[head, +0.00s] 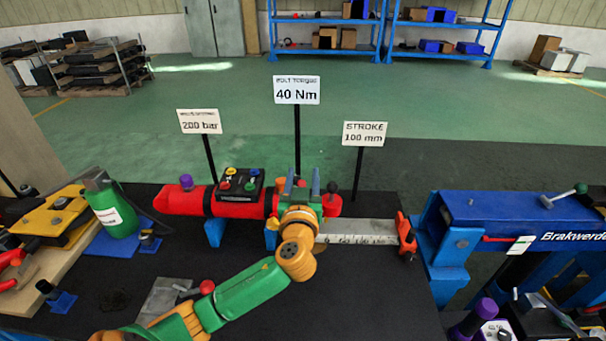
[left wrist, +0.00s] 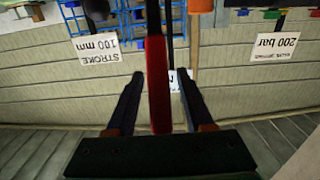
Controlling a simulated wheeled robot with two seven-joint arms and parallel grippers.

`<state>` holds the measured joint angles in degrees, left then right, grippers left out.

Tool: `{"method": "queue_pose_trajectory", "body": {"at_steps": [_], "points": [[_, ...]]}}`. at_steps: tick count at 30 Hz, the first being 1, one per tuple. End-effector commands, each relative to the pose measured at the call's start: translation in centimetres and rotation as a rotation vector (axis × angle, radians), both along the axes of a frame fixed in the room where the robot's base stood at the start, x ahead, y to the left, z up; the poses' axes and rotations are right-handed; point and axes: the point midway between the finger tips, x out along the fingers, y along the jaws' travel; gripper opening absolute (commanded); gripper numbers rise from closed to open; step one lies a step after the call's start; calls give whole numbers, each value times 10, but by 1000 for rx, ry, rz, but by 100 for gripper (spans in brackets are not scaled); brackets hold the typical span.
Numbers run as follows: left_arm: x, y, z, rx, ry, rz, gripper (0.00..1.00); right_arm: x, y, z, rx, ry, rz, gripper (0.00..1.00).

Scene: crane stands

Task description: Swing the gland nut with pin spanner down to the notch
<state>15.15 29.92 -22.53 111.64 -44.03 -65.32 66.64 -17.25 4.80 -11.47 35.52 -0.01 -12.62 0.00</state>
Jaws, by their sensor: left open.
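A red cylinder (head: 182,201) lies level on blue supports on the black table in the head view. At its right end is a red collar, the likely gland nut (head: 332,206), with a dark-knobbed lever (head: 332,187) standing up, probably the pin spanner. My left gripper (head: 295,186) is at this end, its wrist hiding part of the cylinder. In the left wrist view my left gripper (left wrist: 160,76) is open, with a red bar (left wrist: 157,90) upright between its two dark fingers. I cannot tell whether they touch it. The notch cannot be made out. My right gripper is out of view.
A scale strip (head: 357,232) runs right to a red end piece (head: 405,236). Three signs stand behind the cylinder, including the STROKE sign (head: 365,134). A control box (head: 238,184) sits at the cylinder. A green bottle (head: 113,212) is left; a blue crane beam (head: 510,212) is right.

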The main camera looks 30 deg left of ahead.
Motion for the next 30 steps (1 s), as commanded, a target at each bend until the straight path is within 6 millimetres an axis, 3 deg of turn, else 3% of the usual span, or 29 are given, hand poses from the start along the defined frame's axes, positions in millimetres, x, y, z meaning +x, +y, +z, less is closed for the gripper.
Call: {"method": "queue_pose_trajectory", "body": {"at_steps": [3,9,30], "points": [[0,0,0,0,0,0,52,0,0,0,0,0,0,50],[0,0,0,0,1,0,0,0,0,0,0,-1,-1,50],[-1,0,0,2,1,1,0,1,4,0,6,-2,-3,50]]}}
